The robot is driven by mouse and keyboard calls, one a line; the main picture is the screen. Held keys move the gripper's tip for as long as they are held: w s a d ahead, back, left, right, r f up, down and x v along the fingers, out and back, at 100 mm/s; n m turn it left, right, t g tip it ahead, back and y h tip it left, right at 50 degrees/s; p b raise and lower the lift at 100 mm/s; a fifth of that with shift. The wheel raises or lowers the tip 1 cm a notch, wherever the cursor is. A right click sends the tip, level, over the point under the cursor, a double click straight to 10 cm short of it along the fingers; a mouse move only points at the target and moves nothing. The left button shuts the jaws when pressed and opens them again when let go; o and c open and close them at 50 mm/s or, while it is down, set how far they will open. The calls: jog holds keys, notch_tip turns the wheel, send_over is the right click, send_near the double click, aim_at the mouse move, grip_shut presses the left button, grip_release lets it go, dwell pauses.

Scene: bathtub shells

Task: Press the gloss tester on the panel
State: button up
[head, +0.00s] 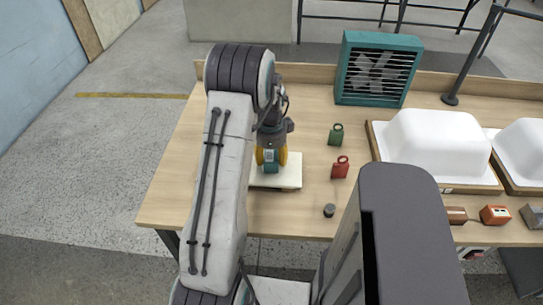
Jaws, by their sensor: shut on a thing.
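My gripper (271,158) with yellow fingers is shut on a small teal block with a pale face, which looks like the gloss tester (271,167). The tester is held upright over a cream panel (291,174) lying flat on the wooden table. Its lower end overlaps the panel in the picture; I cannot tell if it touches. The panel's left part is hidden behind my arm.
A green tag-like item (336,134), a red one (340,168) and a small dark cylinder (329,210) stand right of the panel. A teal fan (377,68) stands at the back. White tub shells (435,142) and an orange box (494,215) are further right.

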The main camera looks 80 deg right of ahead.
aim_at(271, 154)
jog(key=shift+r+p, duration=2.3)
jog(key=shift+r, duration=1.2)
